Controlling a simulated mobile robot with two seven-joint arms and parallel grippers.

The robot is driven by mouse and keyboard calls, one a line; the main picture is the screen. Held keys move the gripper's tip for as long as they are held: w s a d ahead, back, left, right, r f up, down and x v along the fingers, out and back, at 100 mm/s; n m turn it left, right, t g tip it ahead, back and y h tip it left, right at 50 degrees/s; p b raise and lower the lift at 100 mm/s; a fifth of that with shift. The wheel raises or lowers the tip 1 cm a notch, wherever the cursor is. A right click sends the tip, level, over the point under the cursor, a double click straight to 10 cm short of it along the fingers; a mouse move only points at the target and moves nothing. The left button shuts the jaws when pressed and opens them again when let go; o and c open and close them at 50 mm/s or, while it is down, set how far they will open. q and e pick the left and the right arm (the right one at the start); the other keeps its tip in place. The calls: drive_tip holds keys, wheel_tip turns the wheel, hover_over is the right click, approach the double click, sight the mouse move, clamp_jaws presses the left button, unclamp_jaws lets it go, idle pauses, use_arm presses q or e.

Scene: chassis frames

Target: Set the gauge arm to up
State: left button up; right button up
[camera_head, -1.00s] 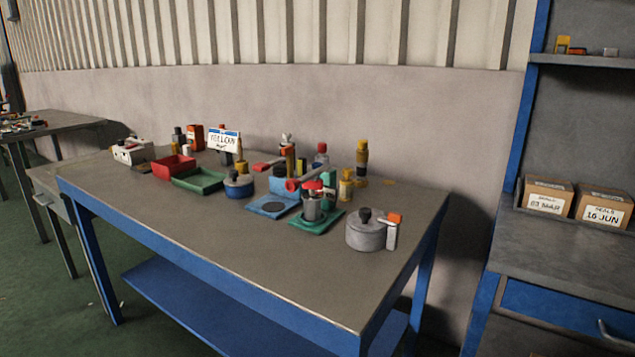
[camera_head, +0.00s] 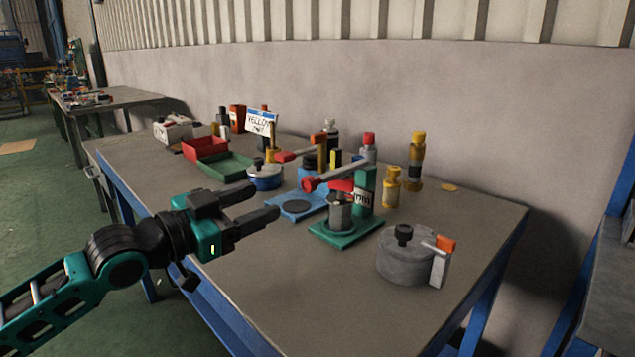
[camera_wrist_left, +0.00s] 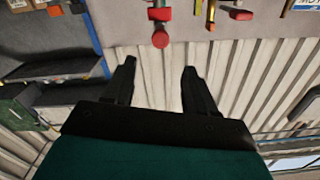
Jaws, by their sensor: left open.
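A green stand (camera_head: 345,235) on the table has a green column and a grey arm (camera_head: 338,174) ending in a red knob (camera_head: 308,184). The arm slants over a grey cylinder (camera_head: 340,212) on its base. A blue stand (camera_head: 297,206) behind it has another arm with a red end (camera_head: 284,157). I cannot tell which arm is the gauge's. My left gripper (camera_head: 263,202) is open and empty, left of the green stand and apart from it. In the left wrist view, a red knob (camera_wrist_left: 161,39) shows beyond the open fingers (camera_wrist_left: 158,75). My right gripper is out of view.
A grey lidded pot (camera_head: 405,260) stands right of the green stand. A blue pot (camera_head: 265,177), red tray (camera_head: 203,146), green tray (camera_head: 222,167) and several bottles stand behind and left. The table's front area (camera_head: 300,290) is clear.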

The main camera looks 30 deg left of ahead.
sight(305, 184)
use_arm(q)
drive_tip(key=shift+x, duration=6.1)
clamp_jaws()
